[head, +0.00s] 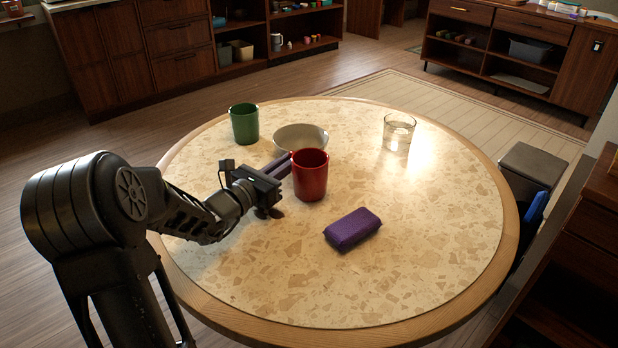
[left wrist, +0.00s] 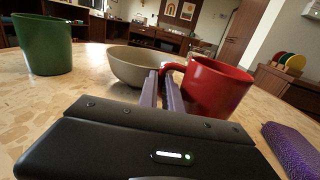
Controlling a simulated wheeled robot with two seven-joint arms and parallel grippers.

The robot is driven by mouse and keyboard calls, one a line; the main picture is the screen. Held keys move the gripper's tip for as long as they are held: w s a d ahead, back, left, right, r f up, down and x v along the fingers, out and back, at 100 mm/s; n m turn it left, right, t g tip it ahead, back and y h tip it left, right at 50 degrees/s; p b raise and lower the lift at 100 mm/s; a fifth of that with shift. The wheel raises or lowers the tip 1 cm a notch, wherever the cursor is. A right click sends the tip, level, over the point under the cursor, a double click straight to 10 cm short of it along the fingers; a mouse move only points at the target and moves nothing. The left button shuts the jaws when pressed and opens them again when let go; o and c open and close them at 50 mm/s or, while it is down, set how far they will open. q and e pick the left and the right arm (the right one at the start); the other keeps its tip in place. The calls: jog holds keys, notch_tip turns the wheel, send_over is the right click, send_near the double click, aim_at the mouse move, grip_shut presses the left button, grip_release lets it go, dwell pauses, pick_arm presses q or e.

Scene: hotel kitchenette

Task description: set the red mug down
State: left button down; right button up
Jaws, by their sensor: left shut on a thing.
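The red mug (head: 310,176) is upright at the middle of the round table (head: 420,275). My left gripper (head: 282,165) reaches it from the left and is shut on its handle side. In the left wrist view the red mug (left wrist: 214,88) is just right of the fingers, with its handle at the fingertips (left wrist: 163,80). The mug's base is partly hidden in the left wrist view, and I cannot tell whether it touches the tabletop. My right gripper is not in view.
A beige bowl (head: 300,137) stands close behind the mug, and a green cup (head: 244,123) is at the back left. A clear glass (head: 398,131) is at the back right. A purple packet (head: 352,229) lies in front of the mug. The table's right and front areas are clear.

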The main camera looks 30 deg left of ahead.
pick_arm(q)
jog(key=shift+r, duration=0.15)
notch_tip(320, 180, up, 10)
jog(key=p, duration=0.2)
jog(key=shift+p, duration=0.3)
dwell(0.8)
